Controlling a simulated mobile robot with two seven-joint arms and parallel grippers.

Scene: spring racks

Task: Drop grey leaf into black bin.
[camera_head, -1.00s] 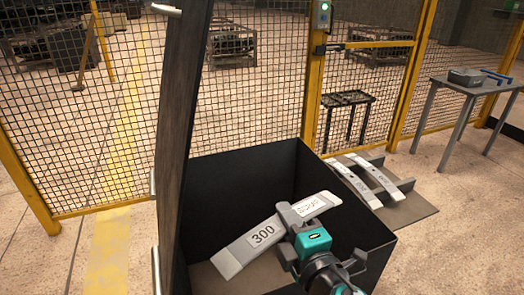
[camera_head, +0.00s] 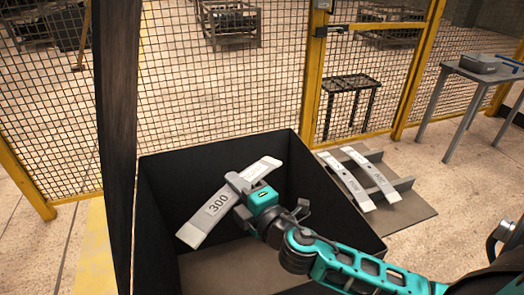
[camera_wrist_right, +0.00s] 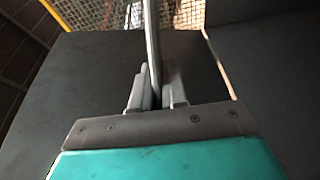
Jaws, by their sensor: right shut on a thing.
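The grey leaf (camera_head: 203,226) is a long, slightly bent flat bar marked "300". It slants across the opening of the black bin (camera_head: 335,215). My right gripper (camera_head: 242,185) is shut on the leaf near its middle and holds it over the bin. In the right wrist view the leaf (camera_wrist_right: 151,45) shows edge-on between the fingers of my gripper (camera_wrist_right: 156,92). The bin's floor is partly visible below, and the arm covers part of its right side. My left gripper is not in view.
A tall dark post (camera_head: 118,150) stands at the bin's left. Two more grey leaves (camera_head: 345,178) lie on a low rack right of the bin. Behind is a yellow-framed mesh fence (camera_head: 310,80). A grey table (camera_head: 480,74) stands at the far right.

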